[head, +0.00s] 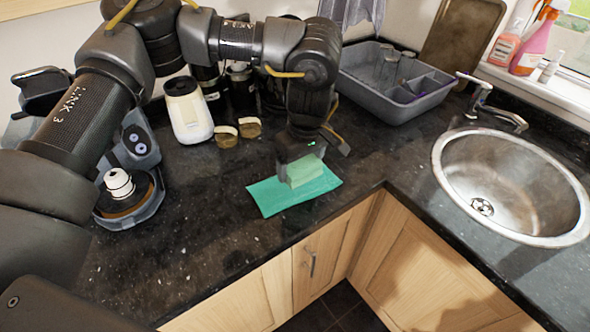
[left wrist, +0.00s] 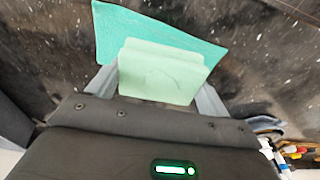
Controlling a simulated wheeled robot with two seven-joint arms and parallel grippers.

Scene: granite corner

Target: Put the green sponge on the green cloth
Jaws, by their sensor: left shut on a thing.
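The green sponge (head: 305,171) is a pale green block held in my left gripper (head: 299,165), over the green cloth. It also shows in the left wrist view (left wrist: 160,73) between the two grey fingers. My left gripper (left wrist: 158,85) is shut on the sponge. The green cloth (head: 270,197) is a flat teal piece on the dark granite counter near its front edge. It also shows in the left wrist view (left wrist: 115,30) behind the sponge. I cannot tell whether the sponge touches the cloth. My right gripper is not in view.
A grey dish rack (head: 390,105) stands behind to the right, and a round steel sink (head: 510,185) lies at the right. A cream container (head: 188,112), two small brown-and-cream items (head: 226,138) and a coffee machine (head: 135,145) stand to the left. The front-left counter is clear.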

